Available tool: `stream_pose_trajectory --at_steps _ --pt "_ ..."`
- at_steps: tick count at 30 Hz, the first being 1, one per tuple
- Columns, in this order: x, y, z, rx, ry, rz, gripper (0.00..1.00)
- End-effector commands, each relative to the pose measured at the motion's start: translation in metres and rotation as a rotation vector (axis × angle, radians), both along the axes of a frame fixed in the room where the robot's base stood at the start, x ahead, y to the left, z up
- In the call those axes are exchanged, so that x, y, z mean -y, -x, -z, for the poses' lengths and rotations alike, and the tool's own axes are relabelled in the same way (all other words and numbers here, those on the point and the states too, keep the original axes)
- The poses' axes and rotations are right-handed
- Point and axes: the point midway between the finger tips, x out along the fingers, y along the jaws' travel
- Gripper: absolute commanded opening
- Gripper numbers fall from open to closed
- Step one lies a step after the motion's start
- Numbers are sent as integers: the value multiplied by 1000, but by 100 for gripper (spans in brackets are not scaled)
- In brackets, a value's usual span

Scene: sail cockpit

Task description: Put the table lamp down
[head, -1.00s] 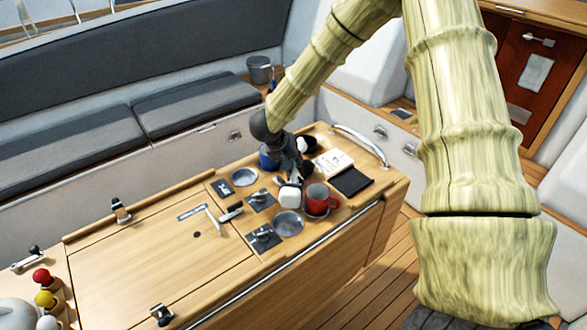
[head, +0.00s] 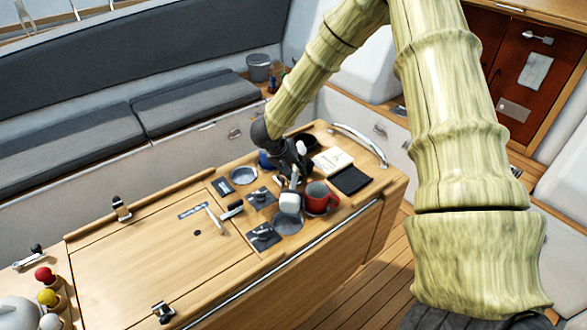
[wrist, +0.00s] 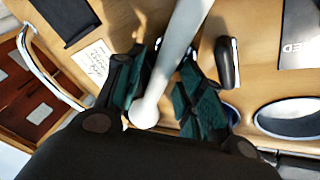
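The table lamp is pale, with a white block-like part (head: 289,201) at its lower end and a rounded white end (head: 301,147) above my gripper in the head view. In the wrist view its pale stem (wrist: 178,50) runs between my fingers to a ball-shaped end. My gripper (head: 291,171) is shut around the stem, with a dark green finger pad on each side; it also shows in the wrist view (wrist: 166,85).
A red mug (head: 320,198) stands just right of the lamp. The wooden tabletop (head: 160,260) at left is largely clear.

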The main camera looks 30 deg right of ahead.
Motion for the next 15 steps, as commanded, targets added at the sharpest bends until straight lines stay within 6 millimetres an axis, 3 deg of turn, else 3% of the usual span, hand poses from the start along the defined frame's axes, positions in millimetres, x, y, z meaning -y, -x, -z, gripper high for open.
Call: stream_pose_trajectory --at_steps 8,15 --pt "-5 1 -10 1 0 -1 38" --pt "-21 4 -39 3 -2 -1 38"
